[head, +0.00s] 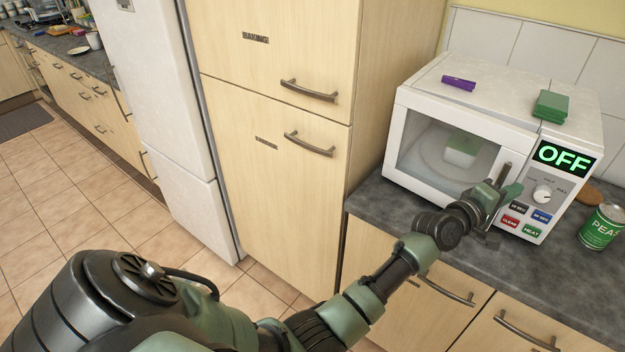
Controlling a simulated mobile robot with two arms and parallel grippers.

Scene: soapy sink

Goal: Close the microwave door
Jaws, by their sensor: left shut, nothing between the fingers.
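The white microwave (425,90) stands on the counter at the right. Its door (412,147) looks flush with the front, or nearly so; I cannot tell whether it is fully latched. Through the window a green and white block (461,150) shows on the round plate inside. My left gripper (504,183) is shut and empty, at the door's right edge beside the control panel. It hides that part of the door edge, and I cannot tell whether it touches. My right gripper is not in view.
The display (564,158) reads OFF. A purple item (458,83) and a green sponge-like block (551,106) lie on top of the microwave. A can of peas (601,228) stands right of it. Tall cabinets (270,180) rise on the left. The counter (385,205) before the microwave is mostly clear.

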